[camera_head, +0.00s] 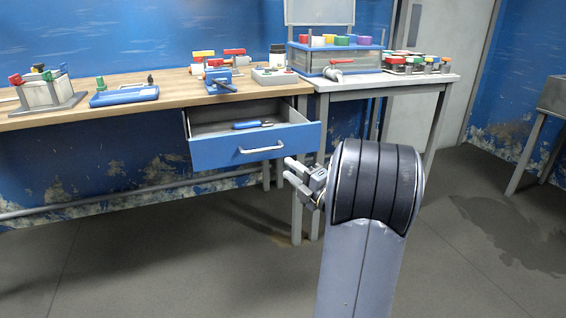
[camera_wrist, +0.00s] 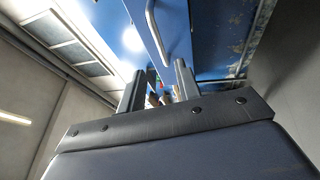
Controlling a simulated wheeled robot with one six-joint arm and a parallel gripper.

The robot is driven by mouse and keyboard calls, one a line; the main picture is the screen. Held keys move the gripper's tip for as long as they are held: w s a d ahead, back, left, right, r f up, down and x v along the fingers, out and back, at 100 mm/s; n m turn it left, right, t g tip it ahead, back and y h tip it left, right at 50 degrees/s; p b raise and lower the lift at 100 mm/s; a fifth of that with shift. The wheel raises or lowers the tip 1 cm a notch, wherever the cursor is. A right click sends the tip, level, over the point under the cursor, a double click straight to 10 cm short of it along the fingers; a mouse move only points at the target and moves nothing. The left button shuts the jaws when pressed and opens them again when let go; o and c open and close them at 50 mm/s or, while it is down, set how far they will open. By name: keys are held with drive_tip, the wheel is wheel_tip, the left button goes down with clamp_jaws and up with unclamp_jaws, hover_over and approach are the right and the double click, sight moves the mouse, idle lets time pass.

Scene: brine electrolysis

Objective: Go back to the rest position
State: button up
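My gripper (camera_head: 289,169) is in front of the workbench, just below and to the right of the open drawer's handle, and apart from it. Its two fingers are spread with nothing visible between them; the wrist view also shows the gripper (camera_wrist: 157,80) with a gap between the fingers. The blue drawer (camera_head: 225,152) is pulled out of the bench, with a blue-handled tool (camera_head: 252,125) lying inside. The drawer's metal handle (camera_head: 262,149) also shows in the wrist view (camera_wrist: 154,30), beyond the fingers.
The wooden bench (camera_head: 170,92) carries a blue tray (camera_head: 124,97), a blue vise-like device (camera_head: 222,84) and a cell on a stand (camera_head: 45,92). A white side table (camera_head: 385,83) holds a clear tank (camera_head: 335,57) and several jars. The floor at front left is clear.

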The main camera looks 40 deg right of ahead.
drive_tip(key=shift+s, duration=0.2)
drive_tip(key=shift+w, duration=0.1)
drive_tip(key=b, duration=0.2)
approach(268, 154)
drive_tip(key=w+a+r, duration=0.4)
drive_tip(key=w+r, duration=0.1)
drive_tip(key=shift+w+d+f, duration=0.1)
drive_tip(key=shift+w+d, duration=0.05)
drive_tip(key=shift+w, duration=0.75)
